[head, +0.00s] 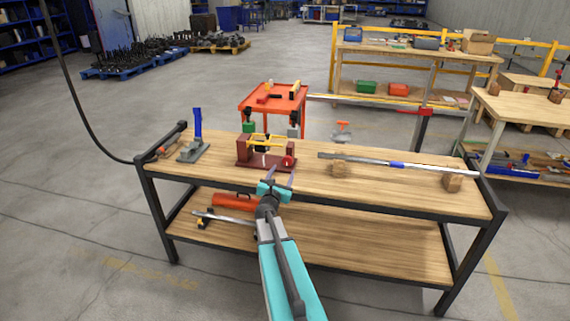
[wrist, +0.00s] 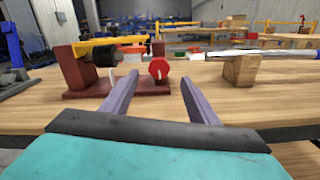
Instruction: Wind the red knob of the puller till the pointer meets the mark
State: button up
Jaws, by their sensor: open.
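The puller has a dark red base and uprights (head: 243,152) and a yellow bar across its top; it stands on the workbench in the head view. In the wrist view its dark red upright (wrist: 72,72) and a black cylinder under the yellow bar show at left. The red knob (head: 288,161) is at the puller's right front; it also shows in the wrist view (wrist: 159,67) with a pale line on its face. My gripper (head: 281,176) is open and empty, in front of the knob. In the wrist view the knob appears between my fingertips (wrist: 158,78), beyond them. I cannot make out the pointer and mark clearly.
A blue-handled grey device (head: 195,145) stands left on the bench (head: 400,194). A metal bar (head: 420,168) rests on wooden blocks at right. A red cart (head: 272,98) stands behind. The lower shelf holds an orange cylinder (head: 234,201). The bench front has bare room.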

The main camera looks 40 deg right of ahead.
aim_at(288, 161)
jog(key=shift+p+x, duration=0.95)
jog(key=shift+x, duration=3.15)
jog(key=shift+s, duration=0.1)
jog(key=shift+f, duration=0.1)
jog(key=c, duration=1)
